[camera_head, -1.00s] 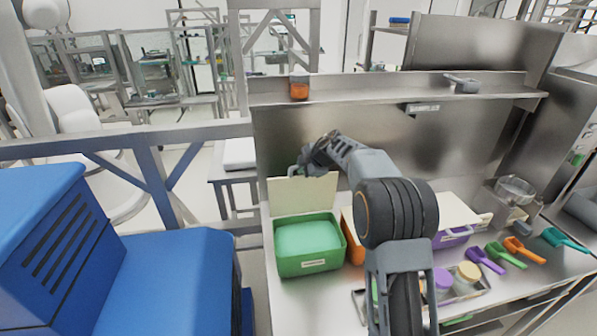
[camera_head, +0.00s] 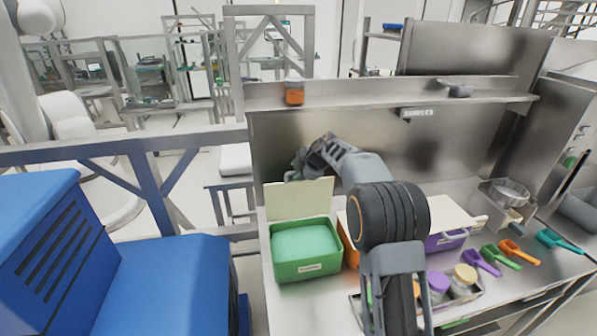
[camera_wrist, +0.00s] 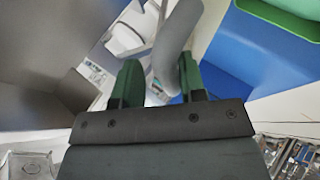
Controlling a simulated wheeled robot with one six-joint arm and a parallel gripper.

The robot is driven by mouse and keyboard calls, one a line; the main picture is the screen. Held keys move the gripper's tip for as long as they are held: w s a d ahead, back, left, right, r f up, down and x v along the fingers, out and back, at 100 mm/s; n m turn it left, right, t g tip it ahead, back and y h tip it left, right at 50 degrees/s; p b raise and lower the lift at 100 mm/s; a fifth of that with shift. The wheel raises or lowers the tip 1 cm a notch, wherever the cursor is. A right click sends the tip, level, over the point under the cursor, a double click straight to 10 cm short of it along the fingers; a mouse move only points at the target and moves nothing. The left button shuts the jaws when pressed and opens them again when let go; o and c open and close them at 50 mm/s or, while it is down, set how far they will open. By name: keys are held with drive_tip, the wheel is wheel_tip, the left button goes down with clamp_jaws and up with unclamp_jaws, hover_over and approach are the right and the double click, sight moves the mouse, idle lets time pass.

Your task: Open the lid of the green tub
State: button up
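The green tub (camera_head: 308,269) stands at the left end of the steel bench, with a pale label on its front and light green contents showing inside. Its cream lid (camera_head: 299,199) stands raised, roughly upright, along the tub's back edge. My gripper (camera_head: 290,177) is behind the lid's top edge at its left; the arm reaches over from the right. In the wrist view my gripper (camera_wrist: 157,75) has its two dark green fingers apart with nothing clearly held between them. Part of the green tub (camera_wrist: 285,18) shows at that view's upper right. Contact with the lid cannot be told.
An orange tub, mostly hidden by my arm, and a purple tub (camera_head: 446,242) stand to the right. A tray of jars (camera_head: 465,276) and several coloured scoops (camera_head: 482,263) lie in front. A shelf (camera_head: 390,101) with an orange jar (camera_head: 294,93) runs above.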

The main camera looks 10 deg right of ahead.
drive_tip(key=shift+s+f, duration=0.1)
drive_tip(key=shift+f, duration=0.25)
drive_tip(key=b+v, duration=0.2)
drive_tip(key=v, duration=1.2)
drive_tip(key=shift+r, duration=0.25)
